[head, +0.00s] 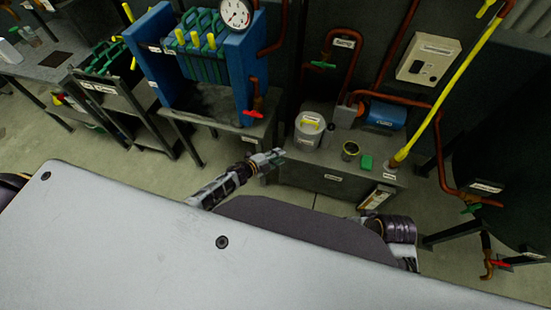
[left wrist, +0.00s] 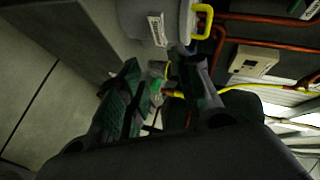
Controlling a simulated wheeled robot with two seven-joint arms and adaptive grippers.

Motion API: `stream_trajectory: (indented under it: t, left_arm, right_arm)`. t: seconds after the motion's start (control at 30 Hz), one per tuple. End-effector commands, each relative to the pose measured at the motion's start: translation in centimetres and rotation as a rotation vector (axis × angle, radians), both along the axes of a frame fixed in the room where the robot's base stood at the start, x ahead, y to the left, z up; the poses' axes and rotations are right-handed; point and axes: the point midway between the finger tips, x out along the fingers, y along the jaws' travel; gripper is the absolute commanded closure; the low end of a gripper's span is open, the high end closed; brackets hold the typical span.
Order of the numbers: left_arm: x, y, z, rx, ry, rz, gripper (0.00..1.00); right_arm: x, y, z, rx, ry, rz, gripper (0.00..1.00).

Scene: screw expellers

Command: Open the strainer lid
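The strainer (head: 308,134) is a grey cylinder on a dark bench, with a lid (head: 311,117) on top. The lid carries a yellow handle (head: 310,122). In the left wrist view the strainer (left wrist: 152,25) is at the top, with a white label on its side and the yellow handle (left wrist: 203,22) at its right. My left gripper (head: 276,157) is in front of the bench, below and left of the strainer in the head view. Its two dark fingers (left wrist: 165,72) are apart with nothing held between them. My right gripper is not visible; only part of that arm shows.
Copper pipes and a blue motor-like unit (head: 384,114) are behind. A blue press frame (head: 243,75) stands left.

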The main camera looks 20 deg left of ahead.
Motion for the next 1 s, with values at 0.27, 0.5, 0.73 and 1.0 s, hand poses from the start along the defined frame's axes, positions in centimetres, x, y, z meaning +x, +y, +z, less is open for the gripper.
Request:
stream_trajectory:
  t: [0.27,0.5,0.73,1.0]
  left_arm:
    - [-0.9,0.7,-1.1,-0.023,0.046,0.048,0.66]
    - [-0.9,0.7,-1.2,-0.024,0.048,0.05,0.66]
    - [-0.9,0.7,-1.1,-0.023,0.048,0.049,0.66]
    - [-1.1,0.9,-1.5,-0.028,0.059,0.06,0.66]
  right_arm:
    - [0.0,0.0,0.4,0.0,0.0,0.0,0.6]
    - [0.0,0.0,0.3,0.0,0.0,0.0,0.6]
    - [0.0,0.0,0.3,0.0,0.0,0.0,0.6]
    - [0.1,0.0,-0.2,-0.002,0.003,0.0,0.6]
